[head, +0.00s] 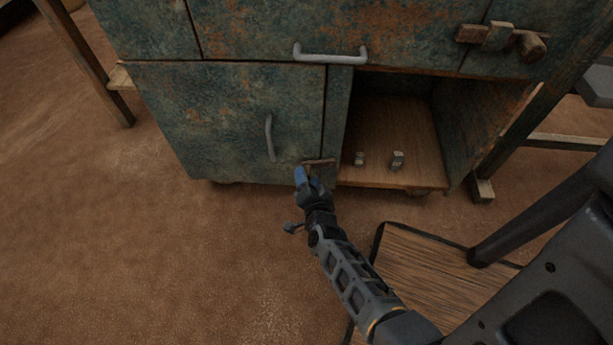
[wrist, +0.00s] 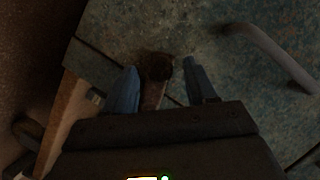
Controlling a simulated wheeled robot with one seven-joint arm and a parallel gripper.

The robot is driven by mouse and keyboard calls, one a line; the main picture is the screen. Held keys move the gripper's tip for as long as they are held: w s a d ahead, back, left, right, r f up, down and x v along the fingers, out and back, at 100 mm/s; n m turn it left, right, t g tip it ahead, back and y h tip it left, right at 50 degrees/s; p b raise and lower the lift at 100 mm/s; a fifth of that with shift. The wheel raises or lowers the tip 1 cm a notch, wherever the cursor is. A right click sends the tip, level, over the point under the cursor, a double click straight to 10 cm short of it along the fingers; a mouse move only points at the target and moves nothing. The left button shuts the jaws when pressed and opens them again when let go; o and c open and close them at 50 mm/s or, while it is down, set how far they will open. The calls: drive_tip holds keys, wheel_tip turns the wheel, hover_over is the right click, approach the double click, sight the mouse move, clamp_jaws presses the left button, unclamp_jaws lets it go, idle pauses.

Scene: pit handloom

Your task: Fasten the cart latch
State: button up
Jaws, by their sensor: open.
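The cart is a rusty teal cabinet with a closed lower-left door (head: 220,115). A small brown latch bar (head: 319,162) is at the door's bottom right corner, by the frame post. My gripper (head: 307,178) is just in front of it, with blue fingers. In the wrist view my gripper (wrist: 160,66) is open, its fingers apart on either side of the latch's dark round knob (wrist: 158,68). The knob appears between them, and I cannot tell if either finger touches it. The bar's lower part is hidden behind the gripper body.
A grey door handle (head: 270,138) is up and left of the gripper; it also shows in the wrist view (wrist: 268,52). Another latch (head: 497,37) sits at upper right. A wooden stool (head: 430,270) stands at front right.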

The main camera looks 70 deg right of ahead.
drive_tip(key=shift+x, duration=1.25)
drive_tip(key=shift+c, duration=0.4)
clamp_jaws()
